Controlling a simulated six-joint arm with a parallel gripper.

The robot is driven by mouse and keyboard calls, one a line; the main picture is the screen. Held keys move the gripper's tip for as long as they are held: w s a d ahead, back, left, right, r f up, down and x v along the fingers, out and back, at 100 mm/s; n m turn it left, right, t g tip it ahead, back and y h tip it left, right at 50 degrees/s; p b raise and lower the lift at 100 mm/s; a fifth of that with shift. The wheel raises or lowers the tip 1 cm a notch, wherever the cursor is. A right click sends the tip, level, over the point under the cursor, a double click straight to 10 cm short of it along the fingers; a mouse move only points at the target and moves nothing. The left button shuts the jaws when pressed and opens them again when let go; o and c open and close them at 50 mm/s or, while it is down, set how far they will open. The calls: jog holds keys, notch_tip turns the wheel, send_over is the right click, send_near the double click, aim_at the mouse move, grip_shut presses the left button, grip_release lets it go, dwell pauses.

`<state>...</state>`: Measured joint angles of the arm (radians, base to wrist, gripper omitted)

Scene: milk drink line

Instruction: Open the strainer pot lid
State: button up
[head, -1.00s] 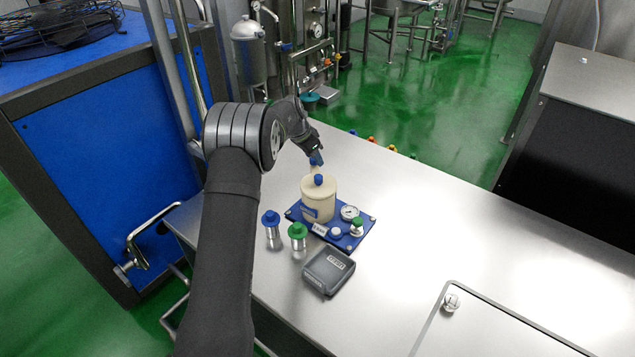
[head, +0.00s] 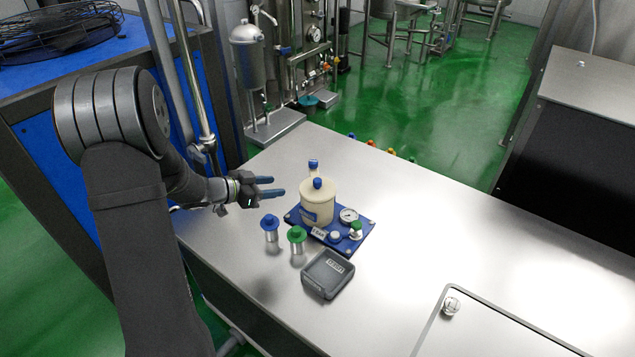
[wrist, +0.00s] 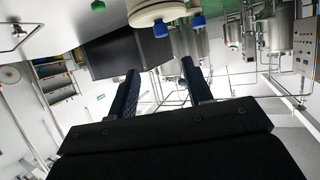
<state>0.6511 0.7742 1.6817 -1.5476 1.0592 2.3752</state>
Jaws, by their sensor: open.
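The strainer pot (head: 318,205) is a cream cylinder standing on a blue base plate (head: 361,236) on the steel table. Its cream lid (head: 304,187) has a blue knob (head: 318,183) on top and sits on the pot. My gripper (head: 279,187) is to the left of the pot, apart from it, with its blue fingers spread and pointing right. In the wrist view, my gripper (wrist: 160,88) has nothing between its fingers. The pot (wrist: 158,14) and its blue knob (wrist: 160,29) show upside down at the top there.
A blue-capped jar (head: 271,230) and a green-capped jar (head: 297,240) stand in front of the pot. A dark grey box (head: 328,273) lies nearer. A gauge (head: 348,215) sits on the plate.

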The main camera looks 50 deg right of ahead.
aim_at(314, 182)
jog(key=x, duration=1.7)
jog(key=shift+w+d, duration=0.1)
jog(key=shift+d, duration=0.05)
grip_shut()
